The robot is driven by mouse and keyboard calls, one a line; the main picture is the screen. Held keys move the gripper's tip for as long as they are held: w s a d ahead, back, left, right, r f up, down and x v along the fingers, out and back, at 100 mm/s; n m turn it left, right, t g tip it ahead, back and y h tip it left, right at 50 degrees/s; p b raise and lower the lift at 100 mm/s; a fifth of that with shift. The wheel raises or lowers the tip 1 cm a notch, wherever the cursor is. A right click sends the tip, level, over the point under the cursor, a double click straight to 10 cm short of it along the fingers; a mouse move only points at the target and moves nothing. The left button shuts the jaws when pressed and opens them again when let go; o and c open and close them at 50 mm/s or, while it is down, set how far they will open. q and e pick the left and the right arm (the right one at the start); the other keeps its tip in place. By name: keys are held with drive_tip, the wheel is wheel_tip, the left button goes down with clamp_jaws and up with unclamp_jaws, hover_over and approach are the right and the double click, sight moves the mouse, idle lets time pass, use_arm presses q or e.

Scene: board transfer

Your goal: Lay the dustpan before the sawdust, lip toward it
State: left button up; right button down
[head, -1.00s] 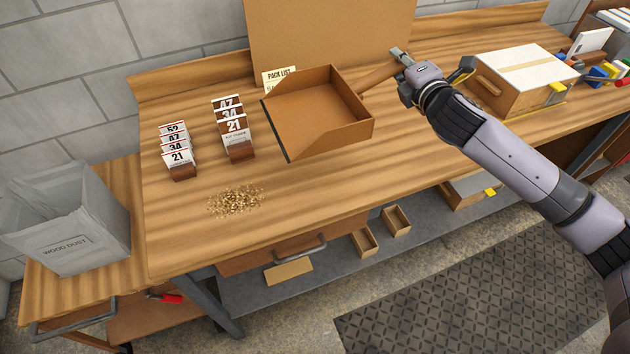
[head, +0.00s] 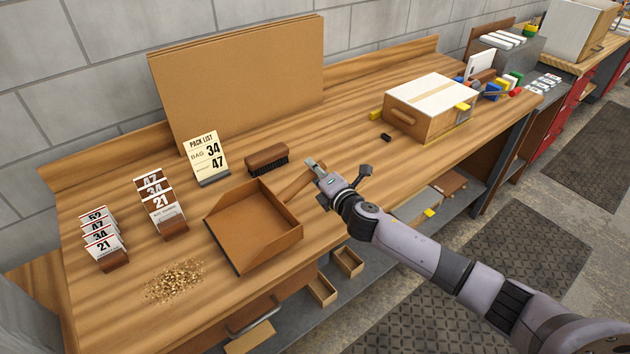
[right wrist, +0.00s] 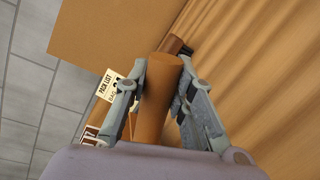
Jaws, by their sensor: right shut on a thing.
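The brown dustpan (head: 254,226) is at the middle of the workbench, its open lip facing left and toward the front. I cannot tell whether it touches the bench. My right gripper (head: 312,172) is shut on its handle (head: 294,186); the right wrist view shows the handle (right wrist: 158,98) between both fingers (right wrist: 153,100). The sawdust (head: 174,281) is a loose pile near the bench's front edge, left of the dustpan, with a gap of bare wood between them. My left gripper is not in view.
A brush (head: 267,159) lies behind the dustpan, near the pack list card (head: 206,157). Two stands of number cards, a white-labelled one (head: 104,241) and a brown one (head: 164,208), stand behind the sawdust. A wooden box (head: 431,108) is at the right.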

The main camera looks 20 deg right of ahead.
wheel_tip(320, 180, down, 3)
drive_tip(key=shift+f+b, duration=0.15)
drive_tip(key=shift+b, duration=0.15)
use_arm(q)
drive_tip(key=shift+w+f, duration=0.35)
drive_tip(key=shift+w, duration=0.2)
use_arm(e)
drive_tip(key=shift+f, duration=0.15)
drive_tip(key=c, duration=1.4)
unclamp_jaws()
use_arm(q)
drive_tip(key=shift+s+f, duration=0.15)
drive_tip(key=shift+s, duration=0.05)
use_arm(e)
drive_tip(key=shift+o, duration=0.2)
